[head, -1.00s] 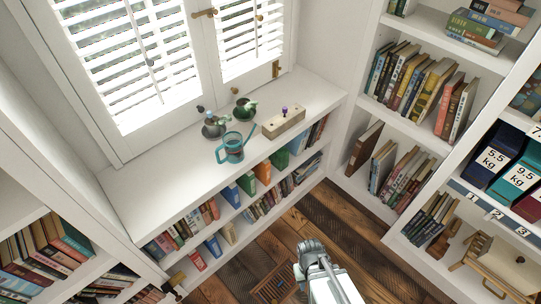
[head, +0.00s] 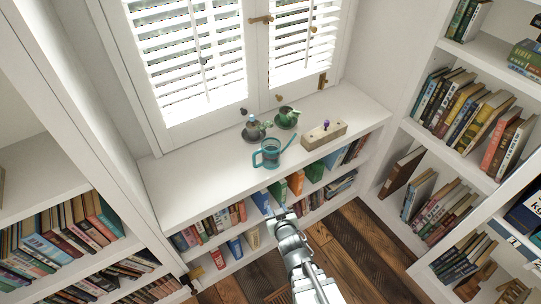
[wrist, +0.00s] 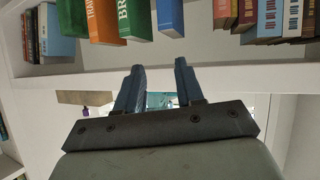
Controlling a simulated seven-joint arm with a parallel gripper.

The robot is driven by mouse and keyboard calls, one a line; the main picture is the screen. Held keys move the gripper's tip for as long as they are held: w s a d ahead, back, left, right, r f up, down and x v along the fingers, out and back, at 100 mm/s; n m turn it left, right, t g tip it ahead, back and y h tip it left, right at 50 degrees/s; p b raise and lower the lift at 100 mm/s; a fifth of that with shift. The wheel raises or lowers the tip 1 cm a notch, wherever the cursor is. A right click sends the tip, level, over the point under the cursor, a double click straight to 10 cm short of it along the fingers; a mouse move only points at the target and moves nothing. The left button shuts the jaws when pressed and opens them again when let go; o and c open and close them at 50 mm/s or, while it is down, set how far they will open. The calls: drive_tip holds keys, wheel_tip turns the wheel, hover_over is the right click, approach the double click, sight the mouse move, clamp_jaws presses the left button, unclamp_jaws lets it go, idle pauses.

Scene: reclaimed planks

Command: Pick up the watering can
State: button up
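The teal watering can (head: 267,157) stands upright on the white window ledge, with its thin spout pointing up and right. My gripper (head: 281,213) is in front of the shelf unit, below and in front of the can, and not touching it. In the wrist view my gripper's two dark fingers (wrist: 157,68) are spread apart with nothing held between them. A small teal patch (wrist: 160,99) shows between the finger bases and may be the can. Most of the can is hidden there.
Behind the can stand two small dark pots with plants (head: 255,129) (head: 286,117). A wooden block with a purple knob (head: 323,135) lies to its right. The white ledge (head: 185,191) is clear at left. Books (head: 290,186) fill the shelves below its edge.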

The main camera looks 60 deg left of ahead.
sight(255, 169)
drive_tip(key=s+a+r+y, duration=0.25)
drive_tip(key=r+y, duration=0.35)
drive_tip(key=r, duration=0.4)
drive_tip(key=shift+g, duration=0.3)
drive_tip(key=a, duration=0.3)
drive_tip(key=w+a, duration=0.1)
drive_tip(key=a, duration=0.2)
drive_tip(key=w+a, duration=0.1)
drive_tip(key=a, duration=0.2)
drive_tip(key=shift+w+f, duration=0.2)
drive_tip(key=shift+f, duration=0.1)
drive_tip(key=shift+w+a+f, duration=0.1)
drive_tip(key=shift+w+a, duration=0.1)
drive_tip(key=shift+a, duration=0.65)
drive_tip(key=shift+w+a+f, duration=0.1)
drive_tip(key=shift+w+a, duration=0.15)
drive_tip(key=shift+a, duration=0.6)
drive_tip(key=shift+w+a, duration=0.2)
drive_tip(key=shift+a, duration=0.65)
drive_tip(key=shift+d, duration=0.1)
clamp_jaws()
